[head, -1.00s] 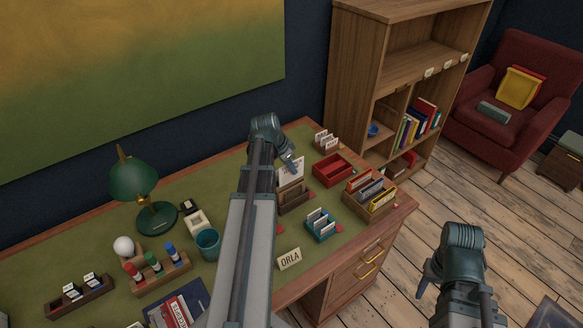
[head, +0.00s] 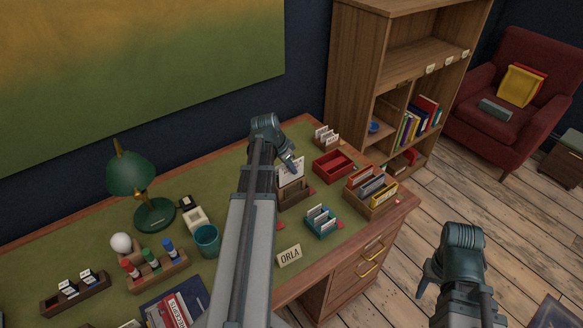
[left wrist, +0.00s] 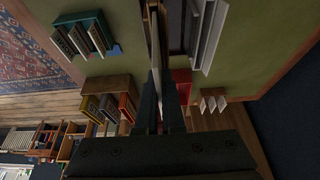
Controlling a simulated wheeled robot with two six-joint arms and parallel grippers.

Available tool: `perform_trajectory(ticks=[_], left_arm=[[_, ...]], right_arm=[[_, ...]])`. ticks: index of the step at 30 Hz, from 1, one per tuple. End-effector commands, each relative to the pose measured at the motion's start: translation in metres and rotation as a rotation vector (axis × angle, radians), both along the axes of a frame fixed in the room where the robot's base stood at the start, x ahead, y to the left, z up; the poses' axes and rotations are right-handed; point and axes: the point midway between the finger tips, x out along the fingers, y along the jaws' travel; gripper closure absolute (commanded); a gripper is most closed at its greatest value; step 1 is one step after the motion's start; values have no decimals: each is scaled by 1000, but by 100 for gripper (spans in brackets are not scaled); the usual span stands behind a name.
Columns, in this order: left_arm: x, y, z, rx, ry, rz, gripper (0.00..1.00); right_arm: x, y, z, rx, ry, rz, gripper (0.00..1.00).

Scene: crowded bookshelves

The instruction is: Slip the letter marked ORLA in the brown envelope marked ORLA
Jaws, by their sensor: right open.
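My left gripper (head: 291,164) is over the far right part of the desk, shut on the top of an upright white letter (head: 291,174). In the left wrist view the letter (left wrist: 167,70) shows as a thin pale edge between the fingers (left wrist: 164,112). The letter's lower part is at a brown holder (head: 294,196), with brown sheets around it; whether it is inside an envelope I cannot tell. The name on it is too small to read. A card marked ORLA (head: 289,256) stands at the desk's front edge. My right gripper (head: 430,284) is open and empty, off the desk.
Close by are a red tray (head: 333,166), a teal card holder (head: 320,222), a wooden file box (head: 371,192) and a small card rack (head: 327,137).

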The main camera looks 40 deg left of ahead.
Motion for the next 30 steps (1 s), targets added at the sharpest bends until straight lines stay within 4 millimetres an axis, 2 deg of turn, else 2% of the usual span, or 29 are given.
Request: perform_trajectory(ticks=[20, 21, 26, 30], left_arm=[[0, 0, -25, 0, 0, 0, 100], [0, 0, -22, 0, 0, 0, 88], [0, 0, -22, 0, 0, 0, 60], [0, 0, -22, 0, 0, 0, 60]], right_arm=[[0, 0, -25, 0, 0, 0, 50], [0, 0, -22, 0, 0, 0, 50], [0, 0, -22, 0, 0, 0, 50], [0, 0, -22, 0, 0, 0, 50]])
